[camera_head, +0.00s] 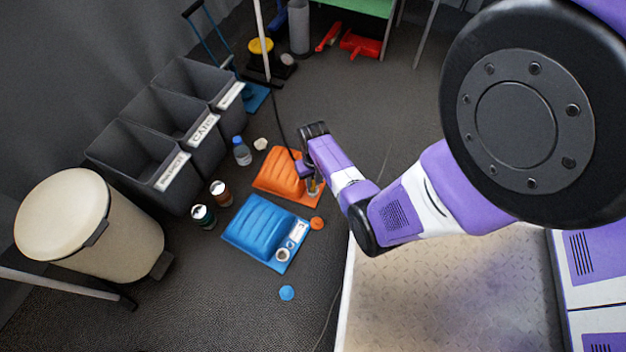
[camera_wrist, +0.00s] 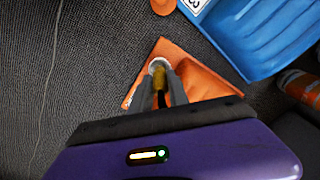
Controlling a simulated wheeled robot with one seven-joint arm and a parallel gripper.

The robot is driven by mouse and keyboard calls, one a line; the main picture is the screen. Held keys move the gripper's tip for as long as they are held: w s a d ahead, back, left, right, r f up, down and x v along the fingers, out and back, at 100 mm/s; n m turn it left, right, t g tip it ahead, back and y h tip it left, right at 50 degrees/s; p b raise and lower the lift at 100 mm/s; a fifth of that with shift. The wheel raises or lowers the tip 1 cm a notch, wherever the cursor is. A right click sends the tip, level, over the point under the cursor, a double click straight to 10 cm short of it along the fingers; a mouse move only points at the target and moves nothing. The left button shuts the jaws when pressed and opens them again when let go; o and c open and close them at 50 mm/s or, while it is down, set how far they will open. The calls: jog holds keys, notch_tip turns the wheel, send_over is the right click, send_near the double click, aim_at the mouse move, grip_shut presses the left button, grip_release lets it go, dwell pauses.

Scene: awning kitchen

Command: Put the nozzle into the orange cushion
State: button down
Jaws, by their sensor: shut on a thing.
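The orange cushion (camera_head: 278,172) lies on the floor, just beyond the blue cushion, and also shows in the wrist view (camera_wrist: 200,80). A white round valve opening (camera_wrist: 159,63) sits near its corner. My gripper (camera_wrist: 160,88) is shut on the brass-coloured nozzle (camera_wrist: 159,77), pointing down at this corner; in the head view my gripper (camera_head: 314,186) is over the cushion's right end. The nozzle's tip overlaps the valve opening in the wrist view. I cannot tell whether it is inside or just above. A dark hose runs up from the nozzle.
The blue cushion (camera_head: 260,230) lies nearer, with an orange cap (camera_head: 317,223) and a blue cap (camera_head: 287,292) on the floor. Two cans (camera_head: 221,193) and a bottle (camera_head: 242,151) stand beside the grey bins (camera_head: 150,170). A beige trash bin (camera_head: 110,235) is at left.

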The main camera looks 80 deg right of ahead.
jog(key=shift+f+b, duration=0.95)
jog(key=shift+f, duration=0.5)
dwell(0.4)
jog(key=c, duration=0.7)
grip_release()
notch_tip(320, 180, up, 8)
jog(key=p, duration=0.8)
dwell(0.5)
